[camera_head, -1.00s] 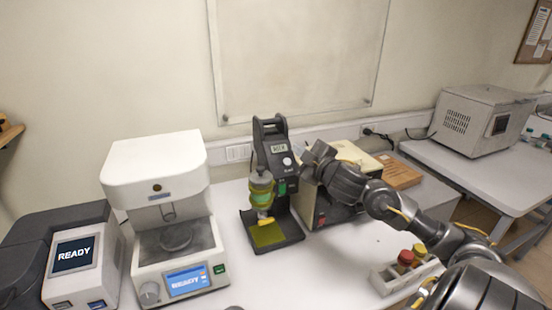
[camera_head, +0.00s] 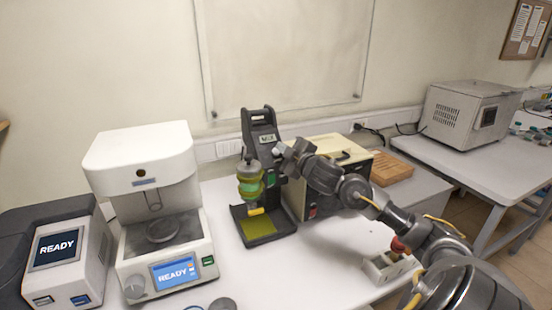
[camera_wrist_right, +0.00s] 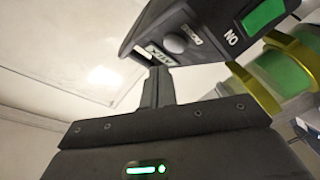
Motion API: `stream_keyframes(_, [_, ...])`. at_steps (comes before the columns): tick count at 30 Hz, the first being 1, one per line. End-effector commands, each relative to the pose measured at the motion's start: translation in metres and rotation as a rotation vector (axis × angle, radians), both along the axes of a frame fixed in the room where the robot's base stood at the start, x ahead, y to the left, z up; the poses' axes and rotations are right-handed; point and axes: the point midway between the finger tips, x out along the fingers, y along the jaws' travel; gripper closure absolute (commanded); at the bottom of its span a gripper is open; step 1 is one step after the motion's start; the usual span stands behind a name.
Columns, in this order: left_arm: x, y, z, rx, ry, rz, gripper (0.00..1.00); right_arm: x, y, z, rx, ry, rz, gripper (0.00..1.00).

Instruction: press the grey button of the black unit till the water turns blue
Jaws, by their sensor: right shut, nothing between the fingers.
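The black unit (camera_head: 262,117) stands upright on the white table, with a small display and a green switch. Its grey button (camera_wrist_right: 175,44) shows in the right wrist view as a round knob beside the display (camera_wrist_right: 158,54); in the head view my gripper hides it. A clear vessel (camera_head: 249,188) with green liquid and yellow-green bands is mounted on the unit's left; it also shows in the right wrist view (camera_wrist_right: 284,76). My right gripper (camera_head: 283,150) is shut and empty at the unit's face. Its fingertips (camera_wrist_right: 156,70) are close beside the button; I cannot tell whether they touch it.
A cream box (camera_head: 335,150) stands behind my right arm. A white instrument (camera_head: 150,165) and a smaller READY unit (camera_head: 65,270) stand at the left. A rack (camera_head: 388,268) with a red-capped bottle is under my forearm. Table is bare in front of the black unit.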

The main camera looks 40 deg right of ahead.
Motion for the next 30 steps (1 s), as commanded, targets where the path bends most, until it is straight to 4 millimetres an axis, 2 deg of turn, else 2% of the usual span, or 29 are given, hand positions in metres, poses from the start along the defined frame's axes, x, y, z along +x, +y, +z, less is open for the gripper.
stream_keyframes(6, [-0.004, 0.0, -0.007, 0.001, 0.007, 0.0, 0.64, 0.007, -0.002, -0.009, 0.0, 0.001, 0.001, 1.0])
stream_keyframes(17, [0.005, 0.0, -0.006, 0.0, -0.006, 0.0, 0.64, 0.008, -0.002, -0.009, 0.0, 0.001, 0.001, 1.0])
stream_keyframes(30, [0.005, 0.0, -0.006, 0.0, -0.006, 0.0, 0.64, 0.008, -0.002, -0.009, 0.0, 0.001, 0.001, 1.0])
